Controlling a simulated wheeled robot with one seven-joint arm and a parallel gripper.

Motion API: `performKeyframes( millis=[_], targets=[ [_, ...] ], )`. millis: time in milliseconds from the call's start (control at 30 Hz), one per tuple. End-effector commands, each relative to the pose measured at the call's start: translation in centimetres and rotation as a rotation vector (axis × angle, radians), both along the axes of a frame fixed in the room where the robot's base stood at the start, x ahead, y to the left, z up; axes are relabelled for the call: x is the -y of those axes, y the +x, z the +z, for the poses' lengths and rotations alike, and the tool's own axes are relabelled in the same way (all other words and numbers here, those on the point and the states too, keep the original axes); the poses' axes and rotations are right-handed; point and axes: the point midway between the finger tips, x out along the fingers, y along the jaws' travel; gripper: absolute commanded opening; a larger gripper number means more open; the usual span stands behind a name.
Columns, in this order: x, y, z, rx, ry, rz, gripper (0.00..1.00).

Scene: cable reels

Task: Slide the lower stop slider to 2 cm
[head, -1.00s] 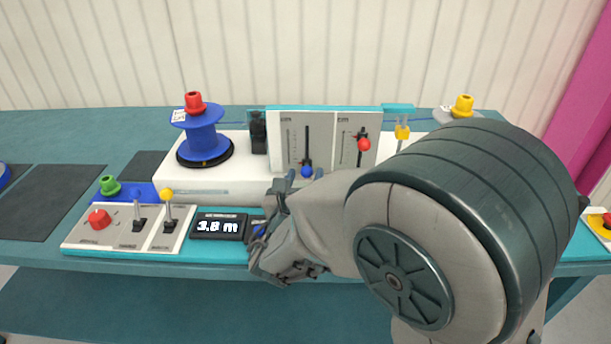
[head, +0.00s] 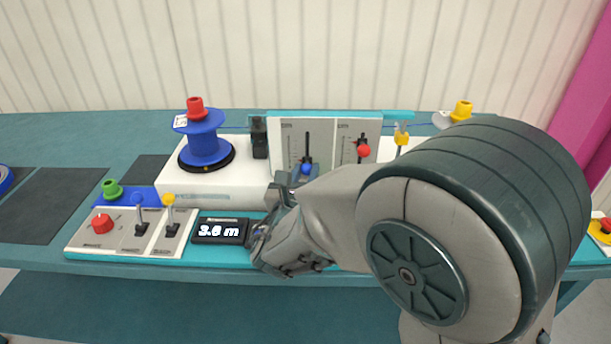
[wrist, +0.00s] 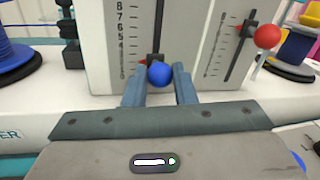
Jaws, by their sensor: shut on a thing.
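The slider with the blue knob (head: 306,169) is on the left half of the upright grey panel (head: 268,148). In the wrist view the blue knob (wrist: 160,75) sits low in its vertical slot, beside a scale with numbers up to at least 8. Its red pointer is near the low end, but the small numbers there are too blurred for an exact reading. My gripper (wrist: 159,84) is shut on the blue knob, one finger on each side. A second slider with a red knob (head: 364,150) sits to the right, higher up. The labels are unreadable.
A blue reel (head: 204,138) stands left of the panel. In front are a control box (head: 80,243) with a red dial and two levers, and a display (head: 220,231) reading about 3.6 m.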

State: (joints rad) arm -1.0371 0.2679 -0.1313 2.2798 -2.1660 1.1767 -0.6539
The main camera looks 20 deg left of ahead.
Motion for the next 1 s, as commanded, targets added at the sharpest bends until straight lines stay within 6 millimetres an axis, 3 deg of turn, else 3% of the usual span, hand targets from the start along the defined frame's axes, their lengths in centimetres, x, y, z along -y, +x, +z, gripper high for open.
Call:
performKeyframes(
  millis=[167,200,267,300,667,767,1000],
  targets=[
    [-0.1,0.0,0.0,0.002,0.001,0.001,0.00],
    [-0.1,0.0,0.0,0.002,0.001,0.001,0.27],
    [-0.1,0.0,0.0,0.002,0.001,0.001,0.44],
    [-0.1,0.0,-0.1,0.002,0.001,0.001,0.46],
    [0.0,-0.7,-0.1,0.000,0.001,0.001,0.46],
    [0.0,-2.1,-0.1,0.000,0.000,0.003,0.46],
    [0.1,-7.6,0.0,0.000,0.001,0.005,0.46]
  ],
)
